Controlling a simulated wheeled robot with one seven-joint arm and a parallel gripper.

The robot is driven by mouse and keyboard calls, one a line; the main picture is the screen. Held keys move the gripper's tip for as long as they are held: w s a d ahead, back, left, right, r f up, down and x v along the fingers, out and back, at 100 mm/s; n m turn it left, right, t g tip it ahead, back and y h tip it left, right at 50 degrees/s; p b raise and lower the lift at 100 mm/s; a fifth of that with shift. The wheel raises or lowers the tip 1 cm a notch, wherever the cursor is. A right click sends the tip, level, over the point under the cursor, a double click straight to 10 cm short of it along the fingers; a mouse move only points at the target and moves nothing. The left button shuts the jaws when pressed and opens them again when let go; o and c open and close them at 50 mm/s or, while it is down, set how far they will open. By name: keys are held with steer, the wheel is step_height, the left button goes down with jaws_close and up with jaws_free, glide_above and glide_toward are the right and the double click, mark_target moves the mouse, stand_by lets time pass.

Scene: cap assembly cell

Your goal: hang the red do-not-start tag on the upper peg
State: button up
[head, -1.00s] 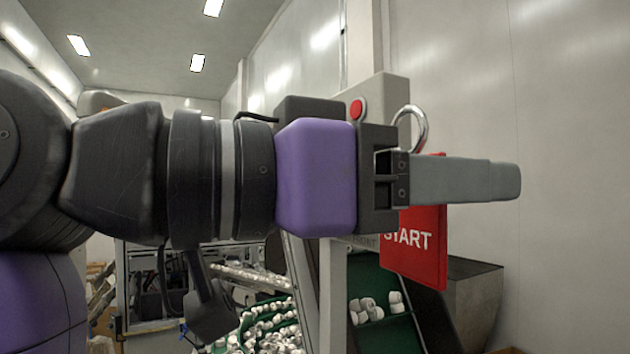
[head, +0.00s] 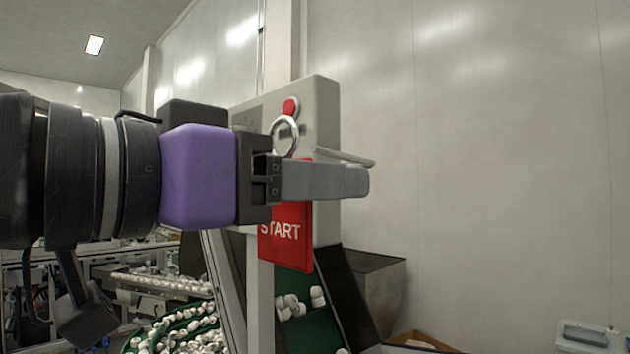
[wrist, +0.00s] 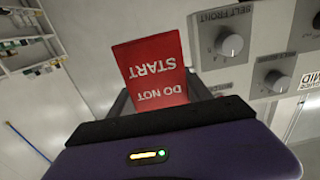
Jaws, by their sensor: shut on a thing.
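The red tag (head: 287,240), with START readable in the head view, hangs upright below my gripper (head: 350,182). My gripper is shut on the tag; its grey fingers hide the tag's upper part. A metal ring (head: 285,137) rises above the fingers. A pale peg (head: 345,158) sticks out from the grey control box (head: 326,115), just above and behind the fingers. The ring looks apart from the peg, though the depth between them is hard to judge. In the wrist view the tag (wrist: 153,72) appears upside down, reading DO NOT START.
The control box carries a red button (head: 290,106); the wrist view shows a BELT FRONT knob (wrist: 229,43) and another knob (wrist: 277,81). Below are a green chute (head: 310,325) with white caps and a grey bin (head: 375,285).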

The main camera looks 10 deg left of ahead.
steer(key=shift+f+b+x, duration=0.15)
steer(key=shift+f+x, duration=0.05)
steer(key=shift+x, duration=0.75)
steer(key=shift+f+b+x, duration=0.1)
steer(key=shift+f+x, duration=0.1)
steer(key=shift+x, duration=0.75)
steer(key=shift+f+b+x, duration=0.15)
steer(key=shift+f+x, duration=0.05)
steer(key=shift+x, duration=0.75)
steer(key=shift+f, duration=0.1)
steer(key=o, duration=1.4)
